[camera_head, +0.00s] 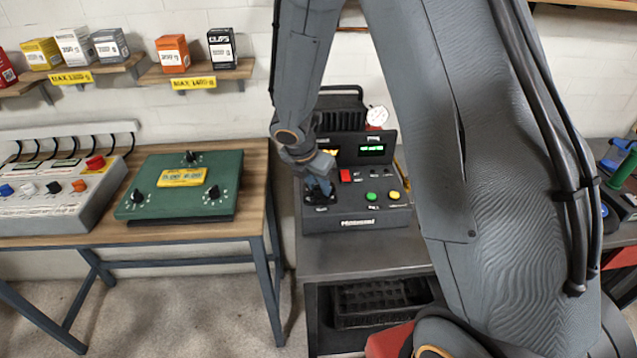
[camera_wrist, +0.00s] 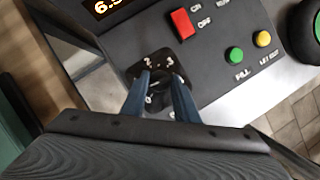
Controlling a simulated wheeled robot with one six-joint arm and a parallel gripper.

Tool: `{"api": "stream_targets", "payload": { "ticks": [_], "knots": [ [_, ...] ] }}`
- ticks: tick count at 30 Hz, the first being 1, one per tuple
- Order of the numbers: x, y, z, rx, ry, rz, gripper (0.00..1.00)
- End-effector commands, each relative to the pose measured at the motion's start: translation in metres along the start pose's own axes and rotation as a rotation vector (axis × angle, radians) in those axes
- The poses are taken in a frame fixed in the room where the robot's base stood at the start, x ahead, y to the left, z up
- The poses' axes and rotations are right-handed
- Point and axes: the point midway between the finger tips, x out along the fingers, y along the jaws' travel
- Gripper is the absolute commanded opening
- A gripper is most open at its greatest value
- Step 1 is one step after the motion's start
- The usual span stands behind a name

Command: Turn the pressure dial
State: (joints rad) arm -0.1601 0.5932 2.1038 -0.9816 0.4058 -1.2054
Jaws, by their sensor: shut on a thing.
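The pressure dial (camera_wrist: 157,83) is a dark knob on a black square plate with white numbers, on the sloped panel of a black machine (camera_head: 357,219). In the wrist view my gripper (camera_wrist: 161,84) has its two blue-grey fingers on either side of the knob, shut on it. The fingers hide part of the knob and some of its numbers. In the head view my gripper (camera_head: 320,188) reaches down to the panel's left side, and the knob itself is mostly hidden behind it.
Right of the dial are a red switch (camera_wrist: 183,24), a green button (camera_wrist: 235,55) and a yellow button (camera_wrist: 262,39). A lit display (camera_head: 371,149) stands behind them. A green panel with several knobs (camera_head: 155,212) lies on the wooden table to the left.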

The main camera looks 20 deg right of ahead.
Motion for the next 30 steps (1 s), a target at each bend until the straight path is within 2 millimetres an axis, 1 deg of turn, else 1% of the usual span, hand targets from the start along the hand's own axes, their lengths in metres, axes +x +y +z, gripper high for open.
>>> {"api": "stream_targets", "payload": {
  "ticks": [30],
  "knots": [
    [0.0024, 0.0072, 0.0025, 0.892, 0.001, -0.37, 0.05]
  ]
}}
